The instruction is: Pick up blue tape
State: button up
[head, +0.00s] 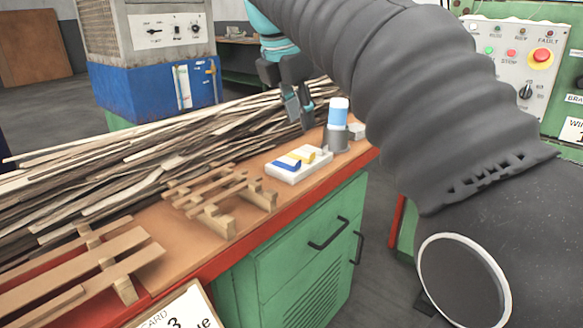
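A light blue and white cylinder (339,112) stands upright in a grey holder (336,138) just behind the tray. My gripper (299,114) points down above the back of the bench, behind the tray and left of the cylinder. Its fingertips look apart, with nothing seen between them. It appears clear of the tray.
A long pile of thin strips (140,150) lies along the back of the bench. Wooden frames (225,200) lie left of the tray. A small light box (356,131) sits beside the holder. A control panel (515,60) stands at right.

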jog(key=w+a+n, duration=0.1)
jog(key=a+n, duration=0.2)
jog(key=a, duration=0.1)
jog(key=b, duration=0.3)
send_over(298, 165)
jog(key=s+a, duration=0.1)
jog(key=a, duration=0.1)
jog(key=f, duration=0.7)
jog(key=shift+s+d, duration=0.1)
jog(key=shift+d, duration=0.1)
jog(key=shift+s+b+x, duration=0.15)
jog(key=shift+b+x, duration=0.45)
jog(key=shift+x, duration=0.7)
jog(key=shift+s+b+x, duration=0.1)
jog(key=shift+b+x, duration=0.45)
jog(key=shift+x, duration=0.8)
jog(key=shift+d, duration=0.15)
grip_shut()
